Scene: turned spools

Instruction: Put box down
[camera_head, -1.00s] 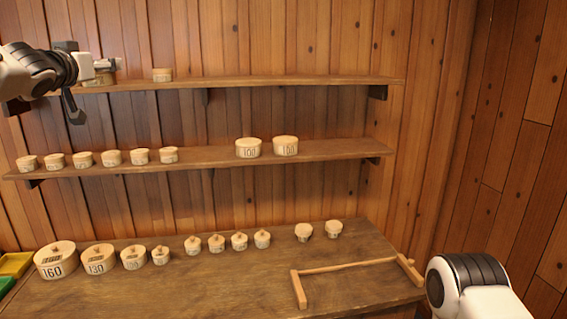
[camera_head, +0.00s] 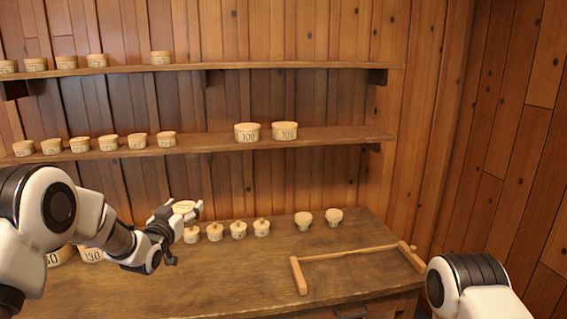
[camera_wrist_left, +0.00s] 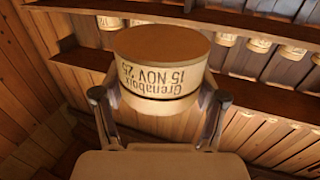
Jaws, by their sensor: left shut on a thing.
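My left gripper (camera_head: 186,212) is shut on a round wooden box (camera_head: 184,206). In the head view it is over the left half of the workbench (camera_head: 235,275), and the box is partly hidden behind the fingers. In the left wrist view the box (camera_wrist_left: 160,75) sits between both fingers of the gripper (camera_wrist_left: 160,100). Its label reads upside down there, "Grenaboix 15 NOV 25". I cannot tell whether the box touches the bench. My right arm shows at the lower right of the head view, but its gripper is out of view.
Several small knobbed boxes (camera_head: 238,230) stand close right of the gripper. Larger boxes (camera_head: 91,254) are partly hidden behind my left arm. Two small spools (camera_head: 304,220) and a wooden frame (camera_head: 299,276) are farther right. The middle shelf (camera_head: 330,137) and top shelf (camera_head: 300,68) hold more boxes.

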